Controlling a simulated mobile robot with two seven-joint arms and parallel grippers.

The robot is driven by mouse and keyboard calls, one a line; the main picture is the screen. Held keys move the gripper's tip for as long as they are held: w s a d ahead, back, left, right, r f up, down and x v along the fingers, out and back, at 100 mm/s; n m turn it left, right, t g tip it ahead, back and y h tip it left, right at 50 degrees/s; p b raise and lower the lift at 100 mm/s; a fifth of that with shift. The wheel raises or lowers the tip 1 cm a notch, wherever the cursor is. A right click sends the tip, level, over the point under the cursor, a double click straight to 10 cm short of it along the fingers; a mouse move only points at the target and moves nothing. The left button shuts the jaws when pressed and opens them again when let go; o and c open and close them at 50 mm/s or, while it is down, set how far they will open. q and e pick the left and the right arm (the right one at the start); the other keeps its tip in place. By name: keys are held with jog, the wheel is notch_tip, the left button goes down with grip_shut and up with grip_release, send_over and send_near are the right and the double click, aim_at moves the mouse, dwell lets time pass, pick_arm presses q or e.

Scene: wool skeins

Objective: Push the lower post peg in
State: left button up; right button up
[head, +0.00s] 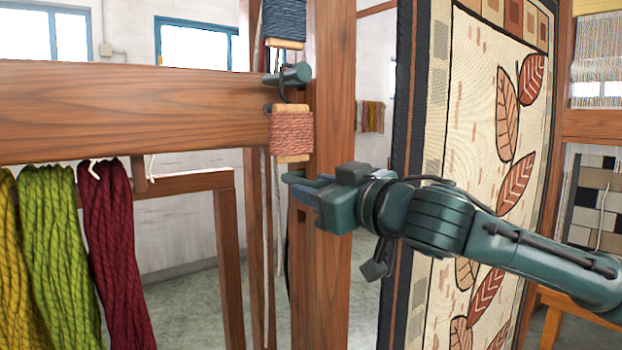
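A brown wooden post (334,110) stands upright in the middle of the head view. A grey-green peg (291,76) sticks out at its upper part, at the end of the wide beam. No separate lower peg can be made out; the area below the pink skein is partly covered by my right gripper. My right gripper (300,183) comes in from the right, in front of the post, with its fingertips pointing left just below the pink skein. Whether its fingers are apart or closed is unclear, and I cannot tell whether they touch anything. My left gripper is not in view.
A pink skein (291,135) and a dark blue skein (284,20) hang by the post. A wide wooden beam (130,108) runs left. Yellow, green (58,260) and dark red (115,255) skeins hang below it. A leaf-patterned rug (480,100) hangs at right, behind my arm.

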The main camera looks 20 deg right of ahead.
jog(key=shift+x, duration=0.85)
jog(key=shift+c, duration=0.3)
grip_shut()
